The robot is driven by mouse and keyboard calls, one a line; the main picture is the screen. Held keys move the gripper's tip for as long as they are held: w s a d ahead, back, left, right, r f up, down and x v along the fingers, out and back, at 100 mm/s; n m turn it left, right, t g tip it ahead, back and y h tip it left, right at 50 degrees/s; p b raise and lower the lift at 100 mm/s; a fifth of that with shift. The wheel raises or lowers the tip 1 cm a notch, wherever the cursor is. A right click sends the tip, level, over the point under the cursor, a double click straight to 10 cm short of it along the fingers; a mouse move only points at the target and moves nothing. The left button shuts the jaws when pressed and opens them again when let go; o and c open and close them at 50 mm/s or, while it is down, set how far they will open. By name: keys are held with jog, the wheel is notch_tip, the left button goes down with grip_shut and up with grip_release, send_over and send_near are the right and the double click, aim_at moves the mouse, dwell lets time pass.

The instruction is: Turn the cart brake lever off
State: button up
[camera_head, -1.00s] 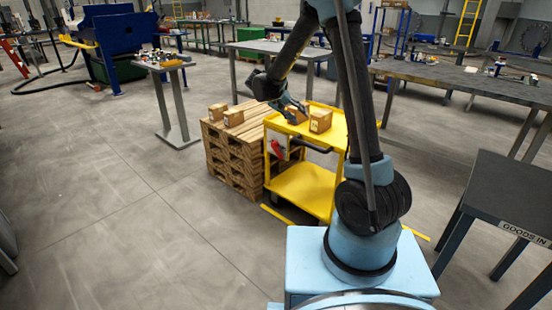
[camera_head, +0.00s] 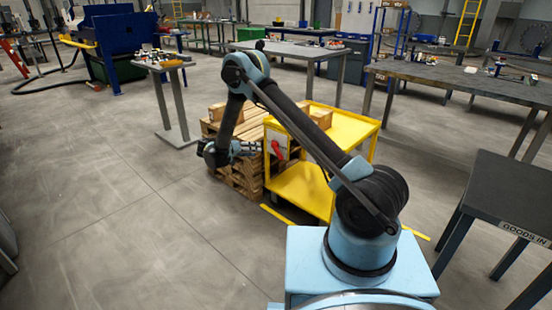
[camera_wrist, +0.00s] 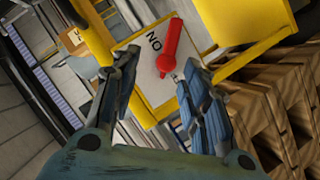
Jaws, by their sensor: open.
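The red brake lever (camera_head: 277,150) is on a white plate (camera_wrist: 190,42) at the left end of the yellow cart (camera_head: 300,185). In the wrist view the lever (camera_wrist: 168,46) lies beside the printed word "ON", its rounded wide part toward the gripper. My gripper (camera_head: 250,148) is low, left of the cart, facing the plate. In the wrist view its two fingers are spread apart, with the gap (camera_wrist: 160,62) in front of the lever. The right fingertip appears near the lever's lower end; I cannot tell whether it touches.
A wooden pallet stack (camera_wrist: 265,105) stands close beside and behind the cart, with cardboard boxes (camera_head: 218,112) above it. A small table (camera_head: 165,66) stands farther back left. The floor (camera_head: 110,200) left of the cart is clear.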

notch_tip(320, 180, down, 3)
jog(key=a, duration=0.2)
send_near(278, 155)
jog(key=x, duration=0.9)
jog(key=shift+w+f, duration=0.15)
jog(key=shift+f, duration=0.1)
